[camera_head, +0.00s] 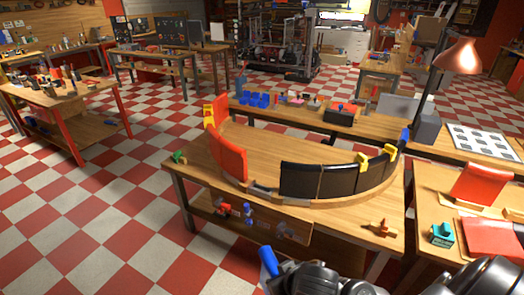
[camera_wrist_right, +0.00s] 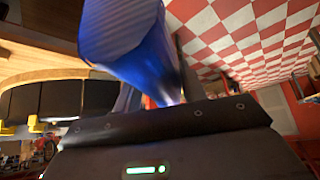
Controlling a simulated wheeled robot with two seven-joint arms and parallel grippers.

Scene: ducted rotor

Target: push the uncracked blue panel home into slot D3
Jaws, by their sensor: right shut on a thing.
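A blue panel (camera_head: 268,260) is held at the bottom of the head view, in front of the table; it fills the upper middle of the right wrist view (camera_wrist_right: 125,40). My right gripper (camera_wrist_right: 170,108) is shut on its lower end. I see no crack on the part that shows. The curved wooden ring (camera_head: 330,202) on the table carries red panels (camera_head: 228,155) at left and black panels (camera_head: 302,180) at the front. Slot labels are too small to read, so I cannot tell which is D3. My left gripper is out of view.
Yellow blocks (camera_head: 362,161) sit at the ring's right part. A wooden piece with a red part (camera_head: 380,228) lies near the table's front right. A side table at right holds a teal block (camera_head: 441,235) and red panels (camera_head: 478,183). Checkered floor (camera_head: 110,225) at left is clear.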

